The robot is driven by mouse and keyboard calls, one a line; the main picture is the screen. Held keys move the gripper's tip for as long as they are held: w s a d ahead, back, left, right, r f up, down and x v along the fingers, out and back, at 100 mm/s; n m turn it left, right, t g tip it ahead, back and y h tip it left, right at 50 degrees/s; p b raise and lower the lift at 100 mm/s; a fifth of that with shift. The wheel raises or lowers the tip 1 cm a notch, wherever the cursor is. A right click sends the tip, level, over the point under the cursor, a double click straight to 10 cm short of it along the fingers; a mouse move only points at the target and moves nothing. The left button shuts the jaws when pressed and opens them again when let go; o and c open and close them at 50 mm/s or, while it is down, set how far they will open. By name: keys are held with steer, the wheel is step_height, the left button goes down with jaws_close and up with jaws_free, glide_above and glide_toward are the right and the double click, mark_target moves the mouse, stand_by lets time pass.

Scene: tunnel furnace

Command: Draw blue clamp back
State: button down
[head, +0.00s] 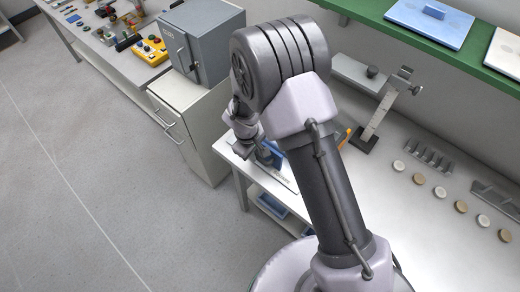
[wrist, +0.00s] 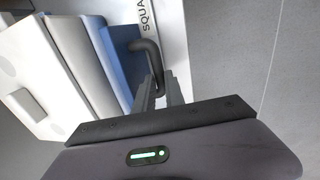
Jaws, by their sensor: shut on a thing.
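The blue clamp (wrist: 122,62) shows in the wrist view as a blue body with a dark bent handle (wrist: 150,52). My gripper (wrist: 160,82) is shut on the handle's end. A pale block (wrist: 85,60) lies against the blue body's left side, with a white block (wrist: 40,70) beyond it. A white plate with lettering (wrist: 172,40) lies beside and beneath the handle. In the head view the blue clamp (head: 267,153) is partly hidden behind my arm at the bench's left end, and my fingertips cannot be made out.
The white bench (head: 395,205) carries a stand with an upright scale (head: 376,125) and several round discs (head: 419,179). A green shelf (head: 475,55) runs above it. A grey box furnace (head: 200,45) stands on a cabinet at the back. The floor at left is clear.

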steer(key=shift+s+a, duration=0.1)
steer(key=c, duration=1.7)
jaws_free()
steer(key=shift+s+a, duration=0.15)
step_height(320, 180, up, 17)
steer(key=s+a+p, duration=0.1)
steer(key=s+p, duration=0.1)
steer(key=p, duration=0.1)
steer(key=shift+s+a, duration=0.2)
steer(key=shift+a, duration=0.15)
